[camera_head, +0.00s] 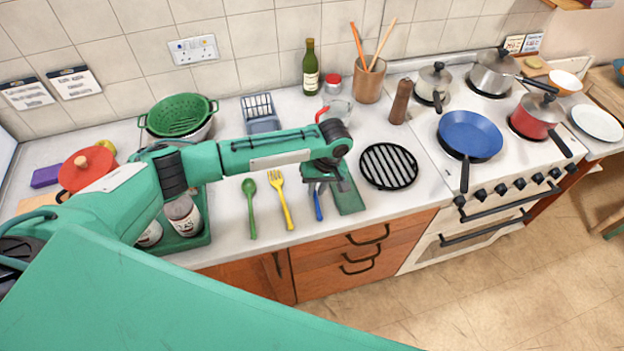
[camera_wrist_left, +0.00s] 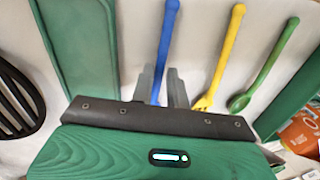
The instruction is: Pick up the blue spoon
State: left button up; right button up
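The blue spoon (camera_head: 318,205) lies on the counter between the yellow fork and the green cutting board. In the left wrist view its blue handle (camera_wrist_left: 166,45) runs down between my fingers, and its other end is hidden under the gripper. My left gripper (camera_head: 322,186) is above the spoon, pointing down. In the wrist view its two grey fingers (camera_wrist_left: 161,88) stand apart on either side of the handle, with a gap showing. Whether they touch the spoon or the counter cannot be told. My right gripper is not in view.
The yellow fork (camera_head: 282,200) and green spoon (camera_head: 250,205) lie to the left. The green board (camera_head: 347,195) is close on the right, then a black round trivet (camera_head: 388,166). A green tray (camera_head: 200,238) with jars stands left. The stove (camera_head: 440,165) is further right.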

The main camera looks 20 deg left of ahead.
aim_at(316, 194)
pick_arm(q)
jog(key=shift+a+f, duration=0.1)
jog(key=shift+f, duration=0.55)
grip_shut()
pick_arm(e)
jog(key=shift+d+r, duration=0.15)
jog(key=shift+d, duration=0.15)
pick_arm(q)
jog(key=shift+r, duration=0.2)
